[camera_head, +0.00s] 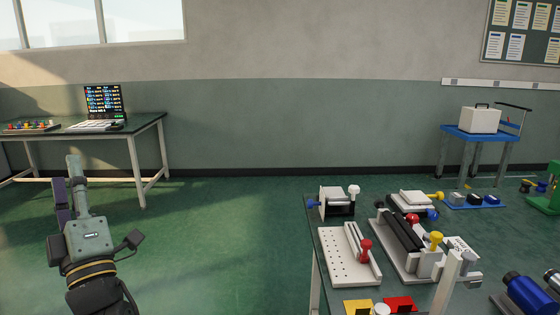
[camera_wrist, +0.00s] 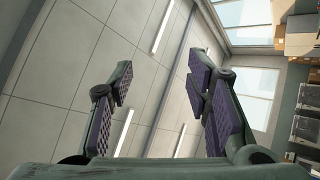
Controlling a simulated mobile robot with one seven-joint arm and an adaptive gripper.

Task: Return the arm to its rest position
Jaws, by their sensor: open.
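My gripper (camera_head: 67,175) stands at the lower left of the head view, pointing up, over the green floor and apart from both tables.
A workbench (camera_head: 328,285) with clamps, blocks and colored knobs fills the lower right. A table (camera_head: 150,122) with a laptop (camera_head: 103,102) stands back left. A blue cart (camera_head: 480,134) carries a white box (camera_head: 480,120). Open floor (camera_head: 215,235) lies between.

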